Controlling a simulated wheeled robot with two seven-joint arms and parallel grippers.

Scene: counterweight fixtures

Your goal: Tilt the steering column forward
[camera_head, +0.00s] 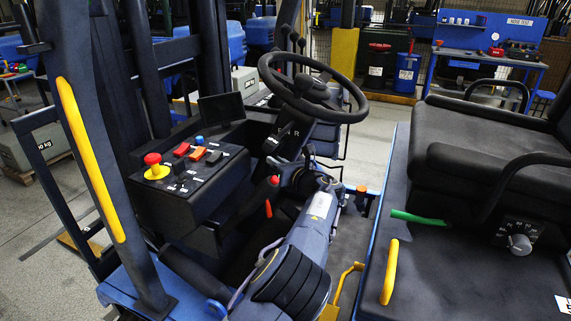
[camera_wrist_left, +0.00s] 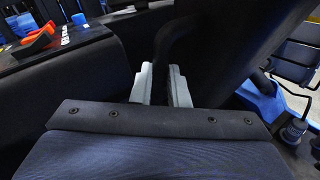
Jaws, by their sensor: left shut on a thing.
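The steering column (camera_head: 292,132) is dark and rises from the floor of the cab to the black steering wheel (camera_head: 338,83) in the head view. My left arm reaches up from the bottom, and my left gripper (camera_head: 300,178) is at the lower part of the column. In the left wrist view the two pale fingers of my left gripper (camera_wrist_left: 162,86) are closed around a thin dark lever (camera_wrist_left: 178,45) beside the column (camera_wrist_left: 222,45). The fingertips are mostly hidden in the head view. My right gripper is not in view.
A control box with a red mushroom button (camera_head: 152,160) and a small screen (camera_head: 221,107) stands left of the column. A red-handled lever (camera_head: 270,194) is close to my arm. The black seat (camera_head: 480,165), a green handle (camera_head: 418,218) and a yellow grab handle (camera_head: 389,271) are at right.

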